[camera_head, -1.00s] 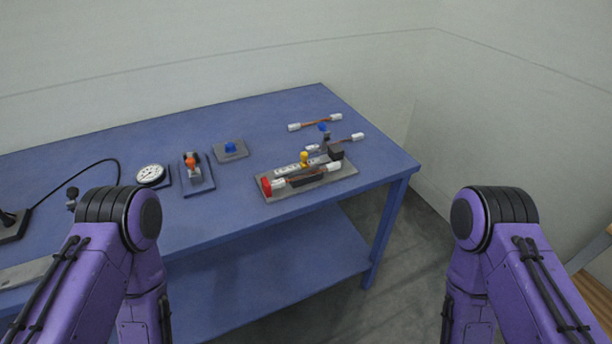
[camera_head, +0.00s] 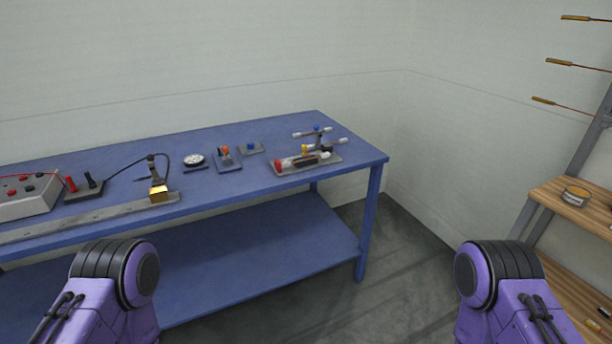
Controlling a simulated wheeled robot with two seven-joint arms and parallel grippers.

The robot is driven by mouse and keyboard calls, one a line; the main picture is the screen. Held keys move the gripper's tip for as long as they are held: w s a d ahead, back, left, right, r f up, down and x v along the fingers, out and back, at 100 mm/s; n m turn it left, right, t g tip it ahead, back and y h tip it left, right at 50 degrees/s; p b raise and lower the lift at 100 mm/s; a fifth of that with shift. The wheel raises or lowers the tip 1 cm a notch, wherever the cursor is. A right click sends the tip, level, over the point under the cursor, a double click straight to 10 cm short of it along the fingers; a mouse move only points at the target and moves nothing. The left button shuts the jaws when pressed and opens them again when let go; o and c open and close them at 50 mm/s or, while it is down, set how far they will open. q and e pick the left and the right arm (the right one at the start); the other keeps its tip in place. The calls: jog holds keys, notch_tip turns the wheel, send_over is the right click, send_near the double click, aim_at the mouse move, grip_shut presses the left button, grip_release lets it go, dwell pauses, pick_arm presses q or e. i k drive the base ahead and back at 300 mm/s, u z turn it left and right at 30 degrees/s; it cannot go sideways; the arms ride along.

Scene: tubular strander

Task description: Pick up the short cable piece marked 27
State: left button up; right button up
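Two short cable pieces with white end tags lie at the back right of the blue table (camera_head: 280,245). One cable piece (camera_head: 311,132) lies farther back; the other (camera_head: 341,140) is partly hidden behind the fixture. A further dark piece with pale ends lies in the grey fixture (camera_head: 331,162). The markings are too small to read, so I cannot tell which piece is 27. My two arms show only at the bottom left and bottom right. Neither gripper is in view, and both visible arm parts are apart from the table top.
A dial gauge (camera_head: 194,160), an orange-topped device (camera_head: 225,155) and a blue button block (camera_head: 251,147) stand mid-table. A meter box (camera_head: 27,197) and a metal rail (camera_head: 90,218) are at left. A wooden shelf (camera_head: 575,203) stands right; floor between is clear.

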aim_at(323, 156)
jog(key=z, duration=0.65)
jog(key=i, duration=1.55)
jog(key=u, duration=0.4)
